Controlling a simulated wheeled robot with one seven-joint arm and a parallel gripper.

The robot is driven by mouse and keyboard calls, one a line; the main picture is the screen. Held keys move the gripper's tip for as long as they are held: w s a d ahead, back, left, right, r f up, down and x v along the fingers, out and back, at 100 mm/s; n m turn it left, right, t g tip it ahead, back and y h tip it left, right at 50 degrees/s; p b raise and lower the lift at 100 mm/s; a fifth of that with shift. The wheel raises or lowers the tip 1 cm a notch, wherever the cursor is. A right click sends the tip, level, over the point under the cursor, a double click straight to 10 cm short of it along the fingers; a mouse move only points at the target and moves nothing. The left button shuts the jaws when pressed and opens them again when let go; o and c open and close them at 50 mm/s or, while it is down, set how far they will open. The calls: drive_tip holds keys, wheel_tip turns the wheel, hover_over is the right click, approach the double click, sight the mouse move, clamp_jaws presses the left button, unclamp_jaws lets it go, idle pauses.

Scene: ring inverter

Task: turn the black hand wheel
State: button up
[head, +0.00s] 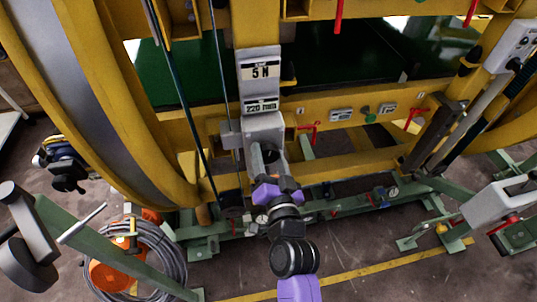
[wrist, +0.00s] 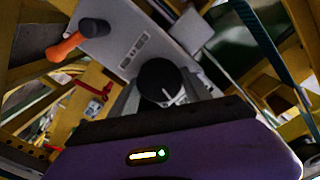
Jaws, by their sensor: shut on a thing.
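The black hand wheel (wrist: 158,80) shows in the wrist view as a round dark knob with a white line on its face. It stands on a grey panel (wrist: 115,48). My gripper (wrist: 166,92) has a grey finger at either side of the wheel and is shut on it. There the gripper hides most of the wheel.
A black-headed lever with an orange handle (wrist: 66,46) juts from the panel beside the wheel. Yellow frame beams (head: 350,105) and a large yellow ring (head: 100,110) surround the spot. A coiled hose (head: 160,250) lies at lower left.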

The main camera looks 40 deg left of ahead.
idle(0.4)
drive_tip(key=o, duration=1.4)
drive_tip(key=b+v, duration=0.1)
drive_tip(key=v, duration=0.7)
drive_tip(key=shift+w, duration=0.1)
